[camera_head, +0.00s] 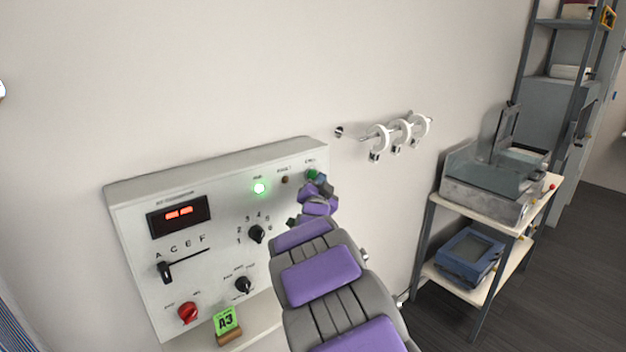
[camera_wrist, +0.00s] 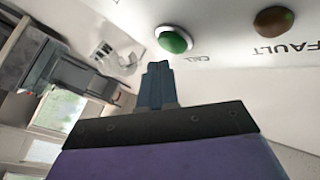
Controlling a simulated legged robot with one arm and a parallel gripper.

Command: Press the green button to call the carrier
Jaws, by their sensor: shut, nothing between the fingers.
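The green button (camera_head: 312,174) is at the top right of the pale control panel (camera_head: 230,165), under a small label. In the wrist view the green button (camera_wrist: 174,40) is a dome in a white ring beside the word CALL. My gripper (camera_head: 318,184) is at the panel's right end, just below the button in the head view. In the wrist view my gripper (camera_wrist: 157,68) is shut and empty, its tips just below the button. I cannot tell whether the tips touch it.
The panel also has a lit green lamp (camera_head: 260,188), a brown FAULT lamp (camera_wrist: 273,21), a red display (camera_head: 179,215), a slider, knobs and a red knob (camera_head: 188,313). A green A3 tag (camera_head: 227,320) stands below. A wall rail with rings (camera_head: 398,135) and a trolley (camera_head: 478,205) are to the right.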

